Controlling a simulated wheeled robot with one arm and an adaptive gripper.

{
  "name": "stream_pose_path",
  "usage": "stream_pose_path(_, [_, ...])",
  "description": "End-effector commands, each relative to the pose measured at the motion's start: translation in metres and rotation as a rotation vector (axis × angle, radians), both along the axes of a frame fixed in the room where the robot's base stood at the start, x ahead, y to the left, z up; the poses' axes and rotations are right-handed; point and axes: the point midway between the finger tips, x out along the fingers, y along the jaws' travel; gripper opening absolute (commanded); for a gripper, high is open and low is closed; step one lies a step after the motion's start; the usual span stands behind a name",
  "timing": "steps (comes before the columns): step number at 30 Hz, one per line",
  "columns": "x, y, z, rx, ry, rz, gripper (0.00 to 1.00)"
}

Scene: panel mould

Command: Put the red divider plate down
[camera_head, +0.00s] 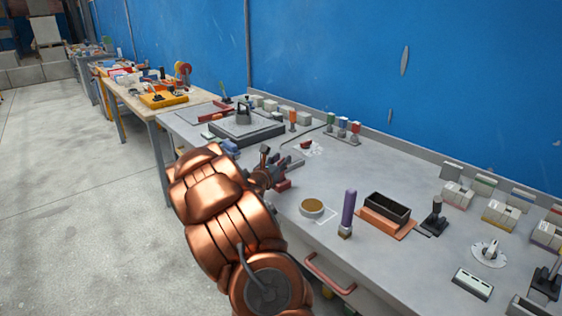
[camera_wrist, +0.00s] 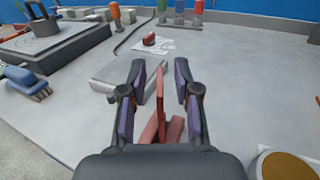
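The red divider plate (camera_wrist: 161,98) shows in the wrist view as a thin upright plate between the two fingers of my gripper (camera_wrist: 162,92). A gap shows on each side of it, and the purple-padded fingers stand apart. Red blocks (camera_wrist: 175,130) lie low beside the plate's near end, close to my palm; whether they are part of it I cannot tell. In the head view my gripper (camera_head: 277,168) is over the table's front edge, with red parts (camera_head: 284,184) below it. Its fingertips are too small there to tell more.
A grey flat block (camera_wrist: 120,72) lies just beyond the fingers. A small red piece (camera_wrist: 149,39) sits on white paper behind it. A blue-handled brush (camera_wrist: 27,82) is at left and a round tan-topped tin (camera_head: 312,208) at right. The bench between is mostly clear.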

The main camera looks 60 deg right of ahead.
Motion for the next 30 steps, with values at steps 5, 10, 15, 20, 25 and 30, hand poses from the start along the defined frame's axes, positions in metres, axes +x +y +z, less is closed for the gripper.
stream_pose_path(5, [0.000, 0.000, 0.002, 0.000, 0.000, 0.000, 0.31])
stream_pose_path(10, [0.001, 0.013, 0.003, -0.002, -0.001, 0.004, 0.31])
stream_pose_path(15, [-0.003, 0.043, 0.001, 0.000, 0.004, 0.005, 0.31])
stream_pose_path(20, [-0.007, 0.071, 0.003, -0.001, 0.000, 0.004, 0.31])
stream_pose_path(25, [-0.010, 0.095, 0.002, -0.001, 0.002, 0.004, 0.31])
stream_pose_path(30, [-0.012, 0.111, 0.003, 0.000, 0.000, 0.002, 0.31])
